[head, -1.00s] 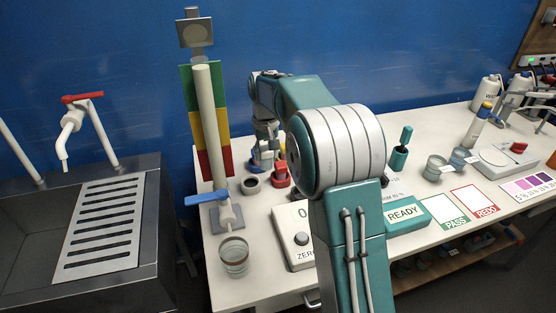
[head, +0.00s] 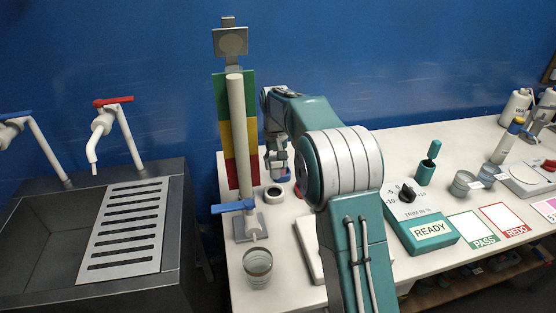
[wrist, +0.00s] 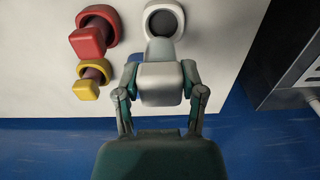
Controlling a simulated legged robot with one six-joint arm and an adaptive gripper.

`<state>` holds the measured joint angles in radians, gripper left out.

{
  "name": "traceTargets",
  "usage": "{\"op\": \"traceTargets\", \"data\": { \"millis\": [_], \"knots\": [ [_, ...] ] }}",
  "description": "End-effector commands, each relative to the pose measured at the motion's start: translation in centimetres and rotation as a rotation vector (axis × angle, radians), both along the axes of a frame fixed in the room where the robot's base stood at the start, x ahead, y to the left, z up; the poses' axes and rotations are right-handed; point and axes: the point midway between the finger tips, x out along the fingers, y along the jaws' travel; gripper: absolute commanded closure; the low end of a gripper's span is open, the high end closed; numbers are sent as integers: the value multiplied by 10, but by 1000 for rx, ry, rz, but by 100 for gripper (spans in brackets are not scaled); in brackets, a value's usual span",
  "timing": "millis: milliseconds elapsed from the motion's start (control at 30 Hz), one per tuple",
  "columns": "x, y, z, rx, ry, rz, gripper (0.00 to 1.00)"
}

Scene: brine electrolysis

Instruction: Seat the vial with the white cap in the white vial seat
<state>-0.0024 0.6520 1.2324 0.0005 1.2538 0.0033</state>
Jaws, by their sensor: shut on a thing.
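The white-capped vial (wrist: 162,83) is between the two fingers of my gripper (wrist: 161,88) in the wrist view. Its greyish body points up the picture toward the white vial seat (wrist: 165,10). The seat's dark hole is visible and empty, and the vial's lower end overlaps its near edge in the picture. I cannot tell the height between them. In the head view my gripper (head: 277,165) points down just behind the white vial seat (head: 274,196), and the held vial is hard to make out there.
Red (wrist: 88,41) and yellow (wrist: 85,89) capped vials stand in seats left of my gripper. A blue seat (head: 283,176) is partly hidden under it. A tall column with a blue lever (head: 233,206) and a glass beaker (head: 258,268) stand close left of the white seat.

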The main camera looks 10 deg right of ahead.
Motion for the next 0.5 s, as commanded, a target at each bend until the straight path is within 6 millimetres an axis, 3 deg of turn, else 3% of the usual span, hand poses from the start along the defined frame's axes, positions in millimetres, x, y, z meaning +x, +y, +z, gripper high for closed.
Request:
{"op": "traceTargets", "data": {
  "millis": [500],
  "knots": [
    [0, -4, -41, 4, 1, 1, 95]
  ]
}}
